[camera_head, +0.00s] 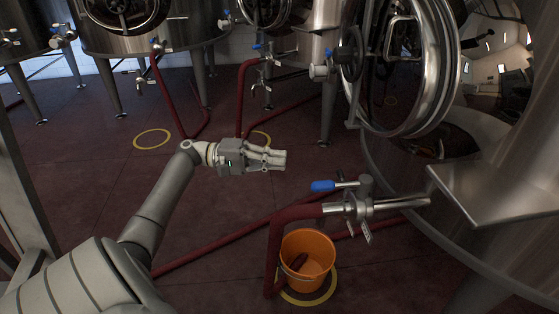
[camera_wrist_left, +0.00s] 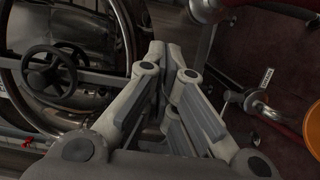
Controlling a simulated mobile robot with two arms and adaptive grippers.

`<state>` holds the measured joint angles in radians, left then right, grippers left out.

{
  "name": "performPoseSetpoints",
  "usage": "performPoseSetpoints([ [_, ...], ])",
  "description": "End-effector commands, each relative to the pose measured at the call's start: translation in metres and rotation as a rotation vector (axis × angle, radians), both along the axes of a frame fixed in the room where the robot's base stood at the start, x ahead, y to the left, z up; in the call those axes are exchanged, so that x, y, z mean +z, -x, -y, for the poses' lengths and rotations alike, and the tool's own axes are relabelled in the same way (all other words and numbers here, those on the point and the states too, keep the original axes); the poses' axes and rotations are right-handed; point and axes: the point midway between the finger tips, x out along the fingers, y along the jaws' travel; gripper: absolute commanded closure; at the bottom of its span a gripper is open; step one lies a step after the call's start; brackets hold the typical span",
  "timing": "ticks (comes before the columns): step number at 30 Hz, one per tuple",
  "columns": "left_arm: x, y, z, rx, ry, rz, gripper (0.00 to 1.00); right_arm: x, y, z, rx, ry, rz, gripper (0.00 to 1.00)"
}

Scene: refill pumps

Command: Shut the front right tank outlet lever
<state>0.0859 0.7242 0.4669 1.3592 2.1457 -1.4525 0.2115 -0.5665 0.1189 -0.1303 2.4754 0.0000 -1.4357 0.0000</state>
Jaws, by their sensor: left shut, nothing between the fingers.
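The tank outlet at the front right has a lever with a blue handle (camera_head: 323,186). The handle points left, lying roughly in line with the steel outlet pipe (camera_head: 400,203) and above the red hose's end. My left gripper (camera_head: 284,159) is shut and empty, left of and a little beyond the blue handle in the head view, apart from it. In the left wrist view the closed fingers (camera_wrist_left: 167,48) point away from the camera. A metal outlet fitting (camera_wrist_left: 256,101) shows to their right; I cannot make out the blue handle there. My right gripper is not in view.
An orange bucket (camera_head: 307,262) stands on the floor below the outlet. A red hose (camera_head: 274,247) drops from the outlet beside it. The large steel tank (camera_head: 500,170) fills the right side. Other tanks stand at the back.

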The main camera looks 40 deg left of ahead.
Motion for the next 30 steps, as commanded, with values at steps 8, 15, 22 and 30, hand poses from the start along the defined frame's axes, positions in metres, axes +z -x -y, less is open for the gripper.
performPoseSetpoints([
  [8, -0.001, -0.036, 0.051, -0.004, -0.001, 0.002, 1.00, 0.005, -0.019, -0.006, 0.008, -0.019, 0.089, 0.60],
  [15, -0.001, -0.028, 0.077, -0.003, -0.002, -0.001, 1.00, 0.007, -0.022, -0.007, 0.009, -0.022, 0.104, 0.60],
  [22, -0.001, -0.018, 0.088, -0.001, -0.001, -0.002, 1.00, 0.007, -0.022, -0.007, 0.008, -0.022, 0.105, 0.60],
  [30, -0.001, -0.016, 0.090, -0.001, -0.001, -0.002, 1.00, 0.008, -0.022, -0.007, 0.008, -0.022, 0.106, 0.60],
])
